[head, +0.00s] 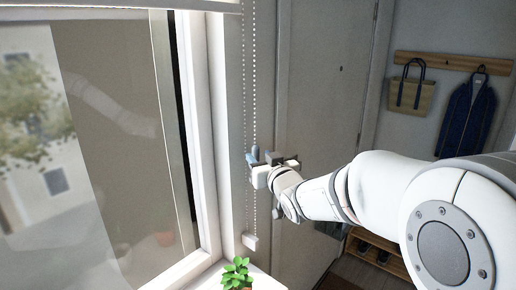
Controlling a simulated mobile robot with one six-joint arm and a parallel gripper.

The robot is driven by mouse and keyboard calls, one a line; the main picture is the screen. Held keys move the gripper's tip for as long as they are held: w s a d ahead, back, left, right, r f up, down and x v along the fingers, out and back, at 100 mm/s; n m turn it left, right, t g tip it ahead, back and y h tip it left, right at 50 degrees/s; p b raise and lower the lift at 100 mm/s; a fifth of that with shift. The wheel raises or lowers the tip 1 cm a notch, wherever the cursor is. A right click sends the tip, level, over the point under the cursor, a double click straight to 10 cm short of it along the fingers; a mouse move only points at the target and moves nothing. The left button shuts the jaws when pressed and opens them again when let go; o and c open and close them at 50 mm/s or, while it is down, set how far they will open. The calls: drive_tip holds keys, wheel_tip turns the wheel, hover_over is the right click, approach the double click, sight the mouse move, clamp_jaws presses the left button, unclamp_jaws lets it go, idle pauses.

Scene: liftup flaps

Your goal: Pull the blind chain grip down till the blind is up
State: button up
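The blind chain (254,90) is a pale beaded loop hanging in two strands beside the window frame. The blue-grey chain grip (254,153) sits on the right strand, about midway down the visible chain. My gripper (263,170) is at the grip, with its fingers beside and just below the grip's visible top. The grip's lower part is hidden by the fingers, and I cannot tell whether they are closed on it. The white blind (150,4) shows only as a strip along the top edge, above the bare glass.
A white chain end piece (250,242) hangs at the bottom of the loop. A green potted plant (237,272) stands on the sill below. A grey door (322,90) is behind the chain. A bag (411,95) and dark garment (466,112) hang at right, above a shoe rack (378,243).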

sight(257, 154)
drive_tip(key=shift+p+x, duration=0.65)
drive_tip(key=shift+x, duration=1.45)
clamp_jaws()
drive_tip(key=shift+d, duration=0.1)
